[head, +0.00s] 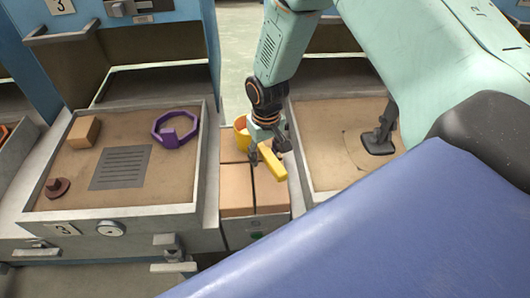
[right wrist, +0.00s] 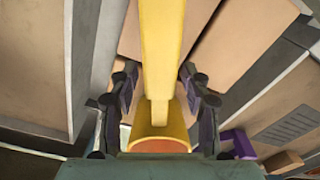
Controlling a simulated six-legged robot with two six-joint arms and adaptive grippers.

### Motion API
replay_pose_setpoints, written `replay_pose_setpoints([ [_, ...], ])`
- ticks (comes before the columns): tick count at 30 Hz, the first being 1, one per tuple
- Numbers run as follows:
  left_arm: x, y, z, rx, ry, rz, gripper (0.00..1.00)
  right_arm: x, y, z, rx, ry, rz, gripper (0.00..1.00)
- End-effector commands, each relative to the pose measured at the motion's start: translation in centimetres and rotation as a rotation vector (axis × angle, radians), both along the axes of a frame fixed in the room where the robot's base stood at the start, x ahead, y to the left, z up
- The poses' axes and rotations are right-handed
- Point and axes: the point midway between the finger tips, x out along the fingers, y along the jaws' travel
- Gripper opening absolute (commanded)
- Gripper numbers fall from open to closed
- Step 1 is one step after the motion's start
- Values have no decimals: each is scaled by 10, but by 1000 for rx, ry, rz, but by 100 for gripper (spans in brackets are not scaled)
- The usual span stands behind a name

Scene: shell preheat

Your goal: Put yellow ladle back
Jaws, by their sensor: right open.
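The yellow ladle (head: 272,163) is at the narrow block-topped stand (head: 237,190) between two trays. Its cup (head: 240,132) is at the stand's far end and its bar-like handle points toward the front. My right gripper (head: 268,152) is over the ladle. In the right wrist view the open fingers (right wrist: 160,92) stand on both sides of the yellow handle (right wrist: 162,50), with gaps visible on each side. The cup (right wrist: 160,135) shows below with an orange inside. My left gripper is not in view.
The left tray (head: 120,211) holds a tan block (head: 84,132), a purple ring-shaped item (head: 163,141), a brown knob-like piece (head: 57,186) and a grey slotted plate (head: 120,168). A dark flat-footed tool (head: 377,142) stands in the right tray (head: 308,185). Blue cabinets rise behind.

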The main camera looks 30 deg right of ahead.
Motion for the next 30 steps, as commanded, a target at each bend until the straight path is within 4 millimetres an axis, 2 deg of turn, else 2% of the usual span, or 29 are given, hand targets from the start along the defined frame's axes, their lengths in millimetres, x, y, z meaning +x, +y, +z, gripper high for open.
replay_pose_setpoints([
  [5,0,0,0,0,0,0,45,0,0,1,0,0,0,48],
  [8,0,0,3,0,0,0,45,1,0,8,0,-2,0,48],
  [11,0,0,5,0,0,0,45,1,0,24,1,-4,0,48],
  [21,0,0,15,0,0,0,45,-2,0,93,1,-3,-1,48],
  [25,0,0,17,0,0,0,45,-4,0,111,1,-2,-1,48],
  [30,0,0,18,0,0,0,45,-4,0,123,0,-1,0,48],
])
